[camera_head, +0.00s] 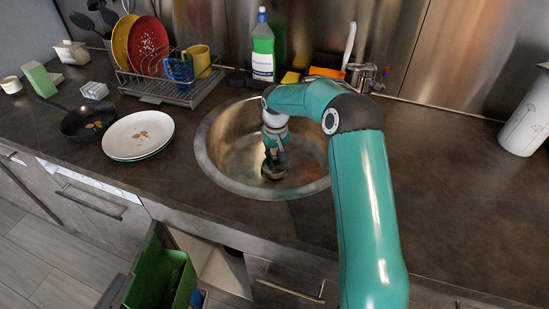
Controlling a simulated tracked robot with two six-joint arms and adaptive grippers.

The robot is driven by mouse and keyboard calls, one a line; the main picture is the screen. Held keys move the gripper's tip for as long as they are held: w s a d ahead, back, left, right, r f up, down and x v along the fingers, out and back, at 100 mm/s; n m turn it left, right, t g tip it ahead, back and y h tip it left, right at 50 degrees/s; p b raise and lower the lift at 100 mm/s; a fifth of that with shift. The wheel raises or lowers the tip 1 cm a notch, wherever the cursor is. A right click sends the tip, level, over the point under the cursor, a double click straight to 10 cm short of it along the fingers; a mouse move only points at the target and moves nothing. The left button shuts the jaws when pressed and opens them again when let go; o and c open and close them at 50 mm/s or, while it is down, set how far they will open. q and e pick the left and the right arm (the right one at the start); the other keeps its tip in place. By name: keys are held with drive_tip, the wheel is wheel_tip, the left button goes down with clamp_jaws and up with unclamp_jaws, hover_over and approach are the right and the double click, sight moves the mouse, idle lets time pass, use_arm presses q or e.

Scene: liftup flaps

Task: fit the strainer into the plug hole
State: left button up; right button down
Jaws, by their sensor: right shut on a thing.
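The round metal sink (222,176) is set in the dark counter, and my right arm reaches over it from the front right. My right gripper (273,170) points down into the bowl, close to its bottom. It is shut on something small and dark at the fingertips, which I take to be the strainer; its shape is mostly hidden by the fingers. The plug hole is hidden beneath the gripper, so I cannot tell whether the held thing touches it. My left gripper is not in view.
Left of the sink are white plates (138,135), a dark pan (84,124) and a dish rack (180,90) with dishes. A green-labelled bottle (263,52) and the tap (366,76) stand behind. A white canister (526,118) stands far right. The right counter is clear.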

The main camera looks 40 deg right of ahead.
sight(275, 160)
drive_tip(key=shift+f+b, duration=1.15)
drive_tip(key=shift+f, duration=0.6)
drive_tip(key=c, duration=1)
unclamp_jaws()
drive_tip(key=shift+c, duration=0.2)
drive_tip(key=shift+r, duration=0.1)
drive_tip(key=r, duration=1.1)
drive_tip(key=shift+s+a+r, duration=0.15)
drive_tip(key=shift+s+r, duration=0.1)
drive_tip(key=shift+r, duration=0.1)
